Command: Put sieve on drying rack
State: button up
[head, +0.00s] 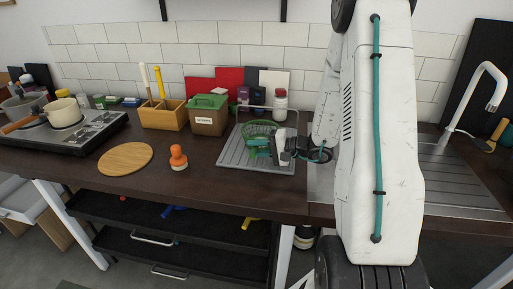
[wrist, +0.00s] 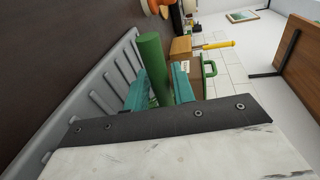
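The green sieve (head: 262,127) is over the grey ribbed drying rack (head: 232,158) in the head view. I cannot tell whether it rests on the rack or hangs just above it. My gripper (head: 268,147) is low over the rack, on the sieve's near side. In the wrist view the sieve's thick green handle (wrist: 151,52) runs between my two teal fingers (wrist: 158,88), which close on it from both sides. The rack's slatted edge (wrist: 108,66) lies to the left there. The sieve's bowl is hidden in the wrist view.
A green-lidded brown bin (head: 208,121) and a wooden utensil box (head: 163,117) stand left of the rack. A red-lidded jar (head: 280,103) stands behind it. An orange stamp-like object (head: 178,158) and round board (head: 125,158) lie left. The sink tap (head: 487,83) is right.

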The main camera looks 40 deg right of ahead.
jog(key=shift+o, duration=0.9)
jog(key=shift+r, duration=0.1)
